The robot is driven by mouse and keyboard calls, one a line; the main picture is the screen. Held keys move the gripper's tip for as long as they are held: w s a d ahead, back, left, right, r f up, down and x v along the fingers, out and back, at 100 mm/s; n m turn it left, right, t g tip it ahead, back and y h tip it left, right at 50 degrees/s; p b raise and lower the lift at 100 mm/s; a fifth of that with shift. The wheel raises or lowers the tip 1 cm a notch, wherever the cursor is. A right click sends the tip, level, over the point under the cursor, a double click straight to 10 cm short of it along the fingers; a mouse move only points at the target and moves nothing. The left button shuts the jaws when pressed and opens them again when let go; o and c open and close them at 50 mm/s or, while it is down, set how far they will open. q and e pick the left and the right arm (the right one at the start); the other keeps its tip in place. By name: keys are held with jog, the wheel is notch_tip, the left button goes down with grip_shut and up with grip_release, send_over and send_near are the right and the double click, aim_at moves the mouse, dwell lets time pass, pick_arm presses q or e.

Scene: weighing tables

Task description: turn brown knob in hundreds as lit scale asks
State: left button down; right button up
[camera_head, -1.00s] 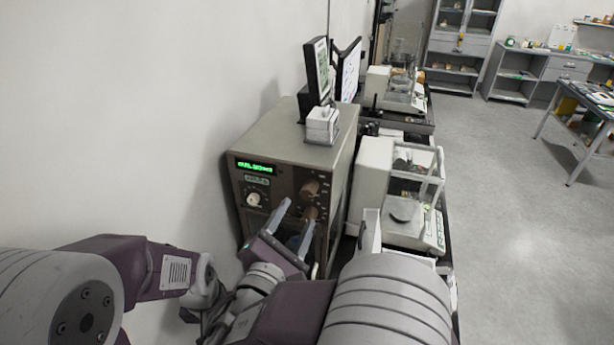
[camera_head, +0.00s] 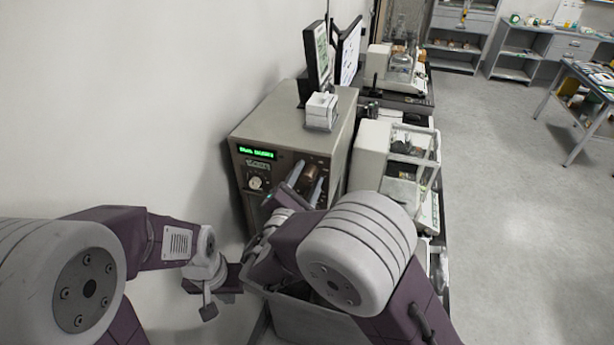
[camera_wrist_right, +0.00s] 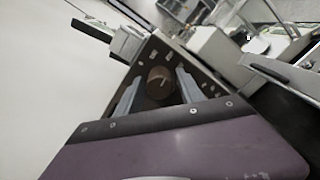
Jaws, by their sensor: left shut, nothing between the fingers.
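The lit scale is a tall grey-beige cabinet (camera_head: 285,130) with a dark front panel and a green lit display (camera_head: 257,153), its text too small to read. A brown knob (camera_head: 311,173) sits at the panel's upper right; it also shows in the right wrist view (camera_wrist_right: 160,82) with a pale pointer line. My right gripper (camera_head: 308,178) is open, its fingers on either side of this knob; the right wrist view shows the fingers (camera_wrist_right: 158,92) flanking it, with a gap at the left. My left gripper (camera_head: 208,308) is shut and empty, low and left of the cabinet.
A small white box (camera_head: 321,110) and monitors (camera_head: 318,55) stand on or behind the cabinet. A white balance (camera_head: 372,155) stands close on the right.

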grip_shut()
jog(key=shift+n, duration=0.3)
jog(key=n, duration=0.2)
jog(key=shift+n, duration=0.4)
jog(key=shift+r+n+p, duration=0.1)
jog(key=shift+n+p, duration=0.6)
jog(key=shift+n, duration=1.4)
jog(key=shift+o, duration=1.9)
grip_release()
jog(key=shift+s, duration=0.15)
